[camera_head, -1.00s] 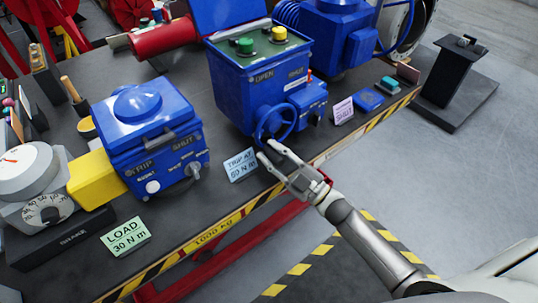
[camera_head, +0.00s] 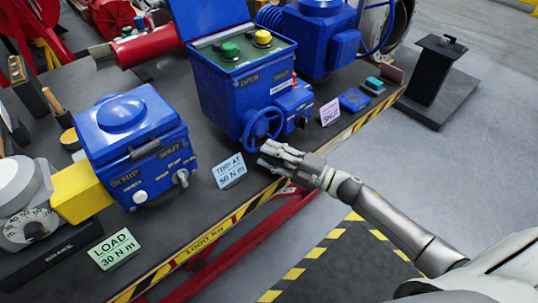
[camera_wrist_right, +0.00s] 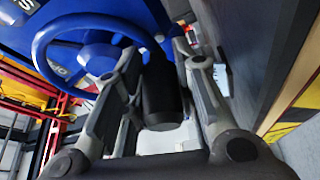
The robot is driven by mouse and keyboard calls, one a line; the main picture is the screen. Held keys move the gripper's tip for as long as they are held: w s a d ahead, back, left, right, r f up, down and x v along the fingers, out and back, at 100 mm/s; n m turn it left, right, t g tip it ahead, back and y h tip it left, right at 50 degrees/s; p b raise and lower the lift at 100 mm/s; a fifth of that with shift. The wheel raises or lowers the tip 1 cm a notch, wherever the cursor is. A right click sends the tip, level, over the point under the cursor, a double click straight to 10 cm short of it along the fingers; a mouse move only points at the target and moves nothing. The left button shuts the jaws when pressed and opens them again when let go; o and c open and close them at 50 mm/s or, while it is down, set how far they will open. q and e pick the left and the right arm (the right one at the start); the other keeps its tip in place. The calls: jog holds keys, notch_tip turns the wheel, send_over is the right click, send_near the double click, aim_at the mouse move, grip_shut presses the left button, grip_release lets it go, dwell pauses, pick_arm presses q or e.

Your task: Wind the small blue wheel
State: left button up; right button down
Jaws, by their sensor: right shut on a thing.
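The small blue wheel (camera_head: 262,127) is on the front side of the blue actuator box (camera_head: 240,92), low down near the bench edge. My right gripper (camera_head: 268,154) is at the wheel's lower rim, its arm coming in from the right. In the right wrist view the wheel (camera_wrist_right: 92,60) fills the upper left, and a dark cylindrical handle (camera_wrist_right: 160,98) lies between the fingers of my right gripper (camera_wrist_right: 158,62), which are shut on it. The exact finger contact is partly hidden. My left gripper is not in view.
A "TRIP AT 50 N m" card (camera_head: 230,170) stands just left of my right gripper. A pink card (camera_head: 330,111) stands to the right. A second blue box (camera_head: 125,130) stands on the bench at left. The floor in front of the bench is clear.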

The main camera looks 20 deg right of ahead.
jog(key=shift+w+d+f, duration=0.1)
jog(key=shift+d+f, duration=0.1)
jog(key=shift+d, duration=0.1)
jog(key=c, duration=1.2)
grip_release()
jog(key=shift+d, duration=0.15)
jog(key=shift+r, duration=0.1)
jog(key=shift+s, duration=0.2)
jog(key=v, duration=1.1)
jog(key=shift+s+d, duration=0.2)
jog(key=shift+d, duration=0.1)
